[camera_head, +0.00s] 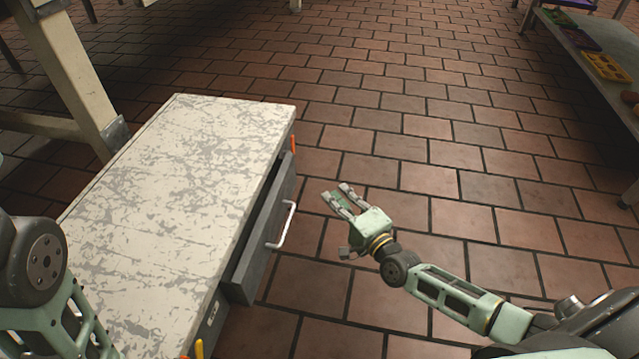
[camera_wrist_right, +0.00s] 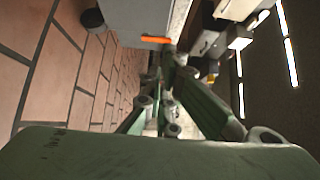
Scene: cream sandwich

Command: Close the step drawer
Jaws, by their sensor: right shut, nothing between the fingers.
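The step drawer (camera_head: 265,232) is a dark grey drawer in the right side of a low step with a worn, white-grey top (camera_head: 190,170). It stands partly out from the step, with a gap behind its front. Its pale bar handle (camera_head: 287,225) faces right. My right gripper (camera_head: 336,200) is to the right of the drawer, over the floor, apart from the handle. It is shut and empty. In the right wrist view its green fingers (camera_wrist_right: 165,95) point toward a grey surface with an orange strip (camera_wrist_right: 156,40). Only links of my left arm show; its gripper is out of view.
Brick-tiled floor (camera_head: 420,150) is clear to the right of the step. A pale table leg (camera_head: 72,70) stands behind the step at the left. A shelf (camera_head: 590,50) with coloured trays is at the far right. Orange pieces (camera_head: 293,145) mark the step's side.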

